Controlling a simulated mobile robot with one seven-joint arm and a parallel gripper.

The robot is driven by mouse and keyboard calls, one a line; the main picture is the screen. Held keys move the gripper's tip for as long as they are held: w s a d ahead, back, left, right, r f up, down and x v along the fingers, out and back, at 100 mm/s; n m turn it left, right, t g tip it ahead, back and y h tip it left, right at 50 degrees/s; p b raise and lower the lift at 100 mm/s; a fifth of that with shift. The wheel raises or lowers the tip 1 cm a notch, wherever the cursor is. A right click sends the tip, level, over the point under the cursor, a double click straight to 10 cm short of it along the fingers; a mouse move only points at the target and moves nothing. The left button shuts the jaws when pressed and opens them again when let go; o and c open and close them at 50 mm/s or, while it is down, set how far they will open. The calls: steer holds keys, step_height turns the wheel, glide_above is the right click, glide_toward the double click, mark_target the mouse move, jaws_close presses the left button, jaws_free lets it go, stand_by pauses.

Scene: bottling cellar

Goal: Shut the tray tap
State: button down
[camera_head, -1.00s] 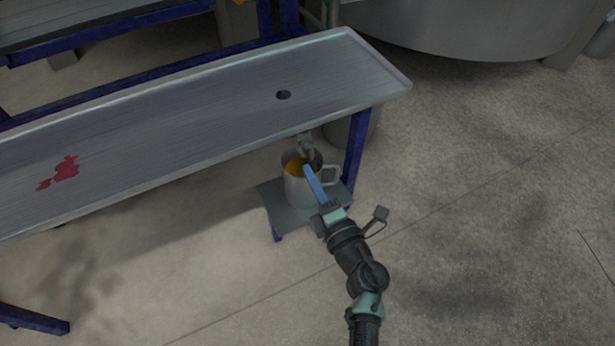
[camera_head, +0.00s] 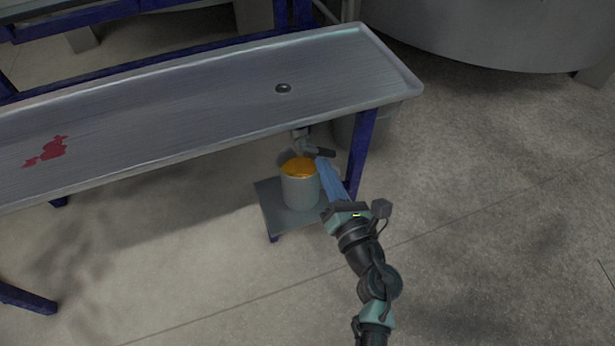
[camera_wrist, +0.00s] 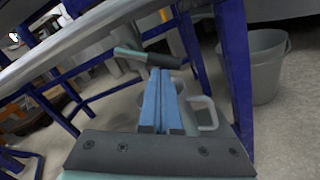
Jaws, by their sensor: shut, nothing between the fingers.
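The tray tap (camera_head: 300,139) hangs under the front edge of the long metal tray (camera_head: 200,98). Its dark handle (camera_head: 325,152) sticks out to the right. In the wrist view the tap handle (camera_wrist: 168,44) crosses just beyond the fingertips. My gripper (camera_head: 322,163) is shut and empty, its blue fingers close to the handle; whether they touch it I cannot tell. The fingers also show in the wrist view (camera_wrist: 166,73). A grey mug (camera_head: 299,193) stands below the tap, with orange liquid (camera_head: 299,167) near its rim. Whether liquid is running is unclear.
The mug stands on a small low shelf (camera_head: 272,211). A blue table leg (camera_head: 361,150) stands right of the tap, with a grey bucket (camera_wrist: 265,68) beyond it. The tray has a drain hole (camera_head: 283,88) and a red stain (camera_head: 47,152). Floor at right is open.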

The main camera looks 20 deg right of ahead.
steer(key=n, duration=0.1)
steer(key=d+r+n, duration=0.1)
steer(key=n, duration=0.1)
steer(key=shift+d+r+n, duration=0.1)
steer(key=shift+r+n, duration=0.05)
steer(key=shift+n, duration=0.15)
steer(key=shift+d+r+p, duration=0.25)
steer(key=shift+r+p, duration=0.15)
steer(key=shift+p, duration=0.1)
steer(key=shift+r, duration=0.1)
steer(key=shift+f+b, duration=0.35)
steer(key=shift+f, duration=0.2)
steer(key=s+f, duration=0.3)
steer(key=s, duration=0.7)
steer(key=shift+s+f+p, duration=0.2)
steer(key=shift+s+p, duration=0.15)
steer(key=shift+d, duration=0.1)
